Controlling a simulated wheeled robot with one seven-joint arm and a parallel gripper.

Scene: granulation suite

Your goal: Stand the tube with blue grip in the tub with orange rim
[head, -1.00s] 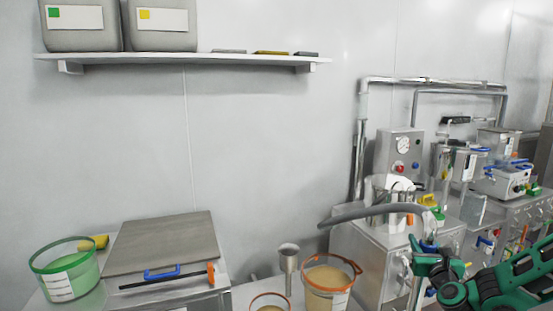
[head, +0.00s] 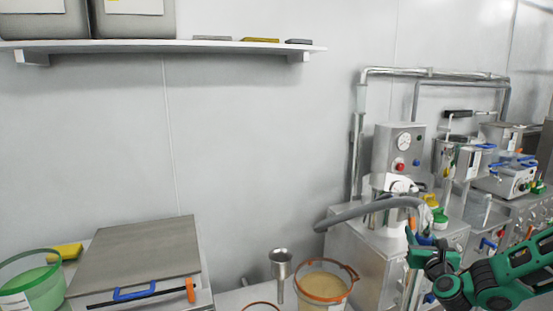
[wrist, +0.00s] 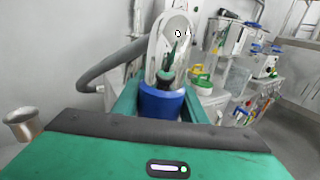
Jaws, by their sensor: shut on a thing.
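My gripper (head: 428,252) is at the lower right of the head view, in front of the steel machine. It is shut on the tube by its blue grip (wrist: 162,101), which sits between the green fingers in the wrist view. The blue grip is only a small patch in the head view (head: 425,239); the rest of the tube is hard to make out. The tub with orange rim (head: 318,298) stands at the bottom centre, left of my gripper and apart from it, holding tan material. Its lower part is out of frame.
A grey hose (head: 360,213) arches left from the steel machine (head: 350,255). A metal funnel-topped piece (head: 280,264) stands left of the tub. Another orange rim (head: 262,304) shows at the bottom edge. A green-rimmed tub (head: 35,290) and a steel lid (head: 135,255) are at left.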

